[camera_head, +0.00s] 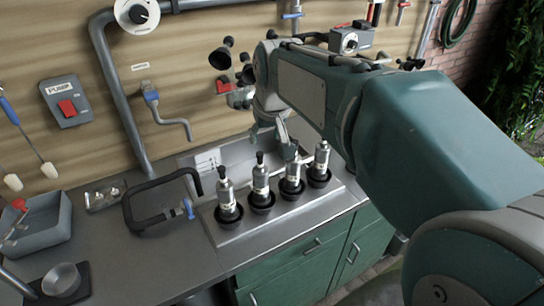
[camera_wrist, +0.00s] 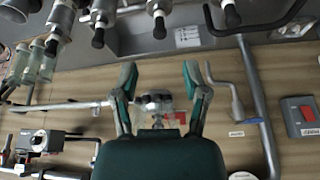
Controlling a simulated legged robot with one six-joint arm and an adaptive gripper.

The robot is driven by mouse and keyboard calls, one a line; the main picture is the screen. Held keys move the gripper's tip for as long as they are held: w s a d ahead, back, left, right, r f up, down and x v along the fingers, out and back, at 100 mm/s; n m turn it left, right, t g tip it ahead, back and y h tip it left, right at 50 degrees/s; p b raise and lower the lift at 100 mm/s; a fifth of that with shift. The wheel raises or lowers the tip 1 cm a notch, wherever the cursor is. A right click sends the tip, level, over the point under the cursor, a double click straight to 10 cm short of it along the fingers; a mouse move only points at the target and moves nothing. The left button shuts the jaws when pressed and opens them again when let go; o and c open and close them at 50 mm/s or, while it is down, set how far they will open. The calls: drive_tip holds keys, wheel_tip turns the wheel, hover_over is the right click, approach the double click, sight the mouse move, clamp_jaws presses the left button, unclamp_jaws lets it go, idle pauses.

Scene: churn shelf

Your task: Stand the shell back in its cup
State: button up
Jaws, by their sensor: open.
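In the head view several silver shells with black tips stand about upright in black cups on the metal tray (camera_head: 232,238): a left one (camera_head: 227,197), a second (camera_head: 260,182), a third (camera_head: 292,174) and a right one (camera_head: 321,160). Their dark cups (camera_head: 229,214) ring their lower ends. My gripper (camera_head: 277,138) is above and behind the third shell, and a finger partly covers that shell's top. In the wrist view my gripper (camera_wrist: 160,78) is open, with nothing held between its fingers. Shells (camera_wrist: 100,18) show upside down along the top edge there.
A black clamp-like frame (camera_head: 133,210) with a blue knob lies left of the tray. A grey bin (camera_head: 45,222) and a small metal bowl (camera_head: 62,279) stand farther left. The wooden wall behind carries a pipe (camera_head: 112,80), a pump switch (camera_head: 66,102) and hanging tools.

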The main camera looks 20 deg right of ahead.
drive_tip(key=s+f, duration=0.3)
drive_tip(key=s, duration=0.7)
drive_tip(key=s+f+t, duration=0.1)
drive_tip(key=s+f, duration=0.2)
drive_tip(key=s, duration=0.7)
drive_tip(key=shift+a+r, duration=0.1)
drive_tip(key=shift+a, duration=0.05)
